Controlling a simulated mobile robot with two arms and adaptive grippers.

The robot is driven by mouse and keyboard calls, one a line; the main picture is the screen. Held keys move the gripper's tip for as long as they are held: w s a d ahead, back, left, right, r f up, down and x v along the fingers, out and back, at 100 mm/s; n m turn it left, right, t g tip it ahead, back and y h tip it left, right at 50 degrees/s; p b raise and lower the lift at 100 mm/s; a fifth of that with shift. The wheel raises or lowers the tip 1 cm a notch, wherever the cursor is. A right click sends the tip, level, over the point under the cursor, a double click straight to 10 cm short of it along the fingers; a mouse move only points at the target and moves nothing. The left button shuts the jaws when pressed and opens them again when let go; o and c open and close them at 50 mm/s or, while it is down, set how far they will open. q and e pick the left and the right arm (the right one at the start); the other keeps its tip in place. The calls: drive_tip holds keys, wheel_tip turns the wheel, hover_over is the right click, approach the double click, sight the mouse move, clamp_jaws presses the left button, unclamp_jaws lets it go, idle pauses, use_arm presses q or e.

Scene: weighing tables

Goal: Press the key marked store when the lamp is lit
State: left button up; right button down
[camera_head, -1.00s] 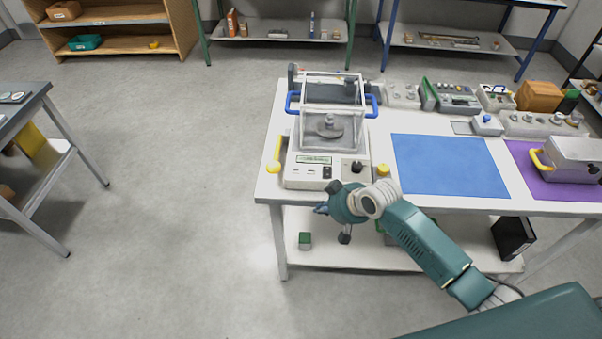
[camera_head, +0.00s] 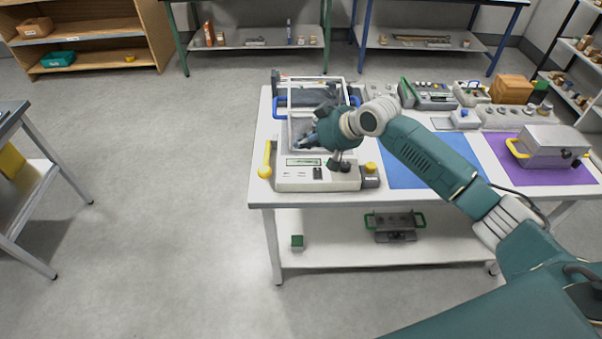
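The weighing device (camera_head: 290,184) stands at the left end of the white table, with a clear-walled chamber (camera_head: 292,130) on top. Its front panel has a lit-looking greenish display (camera_head: 304,161), small keys and a dark switch (camera_head: 318,173). A yellow knob (camera_head: 370,167) sits at its right front. Key markings are too small to read, and I cannot tell which part is the lamp or whether it is lit. My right gripper (camera_head: 318,152) is over the device's front, covering part of the chamber and panel; its fingers are too small to judge. My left gripper is out of view.
A yellow handle (camera_head: 266,160) stands at the device's left. To the right are a blue mat (camera_head: 400,174), a purple mat (camera_head: 572,176) and a grey case (camera_head: 555,146). Several small instruments line the back. The lower shelf holds a green block (camera_head: 297,242) and a green-handled tray (camera_head: 394,221).

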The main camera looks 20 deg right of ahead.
drive_tip(key=shift+f, duration=0.1)
drive_tip(key=b, duration=0.8)
hover_over(304, 174)
wheel_tip(304, 174, down, 7)
drive_tip(key=shift+a+r, duration=0.1)
drive_tip(key=shift+f, duration=0.95)
drive_tip(key=shift+f, duration=0.1)
drive_tip(key=shift+f, duration=0.3)
